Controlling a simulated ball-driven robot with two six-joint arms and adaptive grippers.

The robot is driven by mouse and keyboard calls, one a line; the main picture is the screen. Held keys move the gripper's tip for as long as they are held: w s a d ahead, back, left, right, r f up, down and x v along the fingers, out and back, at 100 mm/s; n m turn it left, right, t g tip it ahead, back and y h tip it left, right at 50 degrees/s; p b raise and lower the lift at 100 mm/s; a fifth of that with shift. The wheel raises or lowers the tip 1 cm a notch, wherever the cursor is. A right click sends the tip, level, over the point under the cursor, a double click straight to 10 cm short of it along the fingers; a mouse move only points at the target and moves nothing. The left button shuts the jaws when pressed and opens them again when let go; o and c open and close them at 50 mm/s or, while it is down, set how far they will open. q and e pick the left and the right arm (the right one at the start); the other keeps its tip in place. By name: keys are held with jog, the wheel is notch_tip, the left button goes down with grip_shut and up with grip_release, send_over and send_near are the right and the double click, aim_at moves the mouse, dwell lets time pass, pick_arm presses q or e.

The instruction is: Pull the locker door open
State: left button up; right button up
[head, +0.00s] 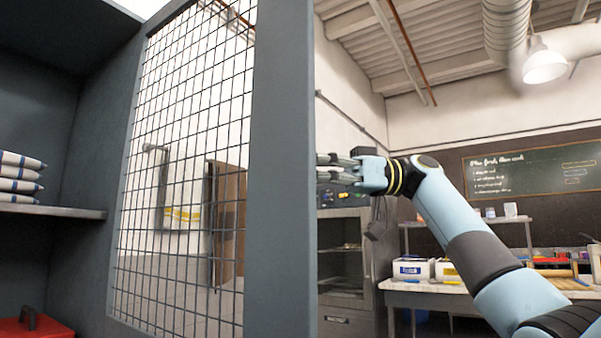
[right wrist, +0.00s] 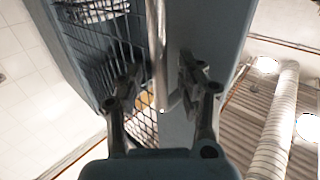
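The grey locker door (head: 284,180) with its wire mesh (head: 180,170) stands swung out from the locker (head: 85,130), whose inside shows at the left. My right gripper (head: 322,168) is at the right of the door's frame edge, fingers pointing at the door's outer side. In the right wrist view, my right gripper (right wrist: 160,78) is open, with the metal bar handle (right wrist: 157,45) between its fingers. Gaps show on both sides of the bar. The door frame hides the handle in the head view. My left gripper is not in view.
A locker shelf (head: 55,210) holds folded striped cloths (head: 18,180). A red box (head: 30,327) sits below. A work table (head: 430,287) with containers and a grey cabinet (head: 345,260) stand at the right. A chalkboard (head: 530,170) hangs behind.

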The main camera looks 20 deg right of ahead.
jog(key=d, duration=1.1)
jog(key=shift+s+d, duration=0.2)
jog(key=shift+s, duration=0.15)
